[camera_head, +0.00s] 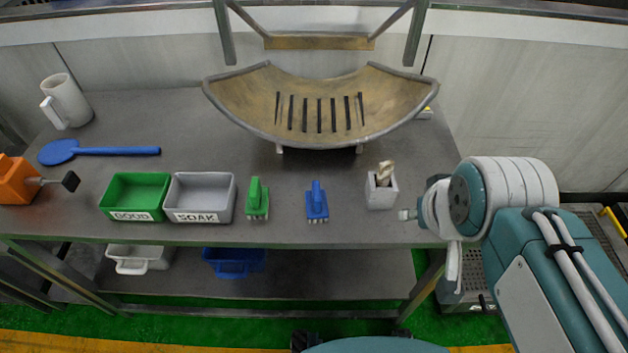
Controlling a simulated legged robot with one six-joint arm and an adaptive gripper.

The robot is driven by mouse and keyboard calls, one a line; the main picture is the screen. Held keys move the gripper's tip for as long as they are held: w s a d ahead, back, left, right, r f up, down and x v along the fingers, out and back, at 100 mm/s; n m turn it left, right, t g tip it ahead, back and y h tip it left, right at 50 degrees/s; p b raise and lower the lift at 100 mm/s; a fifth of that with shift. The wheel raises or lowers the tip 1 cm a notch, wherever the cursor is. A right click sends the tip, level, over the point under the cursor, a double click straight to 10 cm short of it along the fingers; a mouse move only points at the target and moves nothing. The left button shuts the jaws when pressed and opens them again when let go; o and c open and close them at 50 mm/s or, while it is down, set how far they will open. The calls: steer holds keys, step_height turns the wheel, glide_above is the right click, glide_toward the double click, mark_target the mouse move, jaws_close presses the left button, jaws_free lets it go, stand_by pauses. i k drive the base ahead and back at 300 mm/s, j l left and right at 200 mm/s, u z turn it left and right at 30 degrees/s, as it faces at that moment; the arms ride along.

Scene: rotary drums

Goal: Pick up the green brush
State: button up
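The green brush (257,199) lies on the grey table near its front edge, bristles toward me, just right of the grey SOAK bin. A similar blue brush (317,203) lies to its right. My gripper (406,214) is at the right end of the table's front edge, well to the right of both brushes and apart from them. Only a small part of the gripper shows past my arm, so its finger opening cannot be made out. Nothing is seen held in it.
A small light box (381,190) with something upright in it stands between the blue brush and my gripper. The green GOOD bin (136,193) and grey SOAK bin (201,195) stand left of the green brush. A curved metal chute (320,105) overhangs the table's back.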

mark_target(257, 201)
steer(key=j+z, duration=0.2)
steer(key=j, duration=0.3)
steer(key=k+j+z, duration=0.15)
steer(key=j, duration=0.3)
steer(key=k+j+z, duration=0.2)
steer(key=j, duration=0.25)
steer(key=i, duration=0.1)
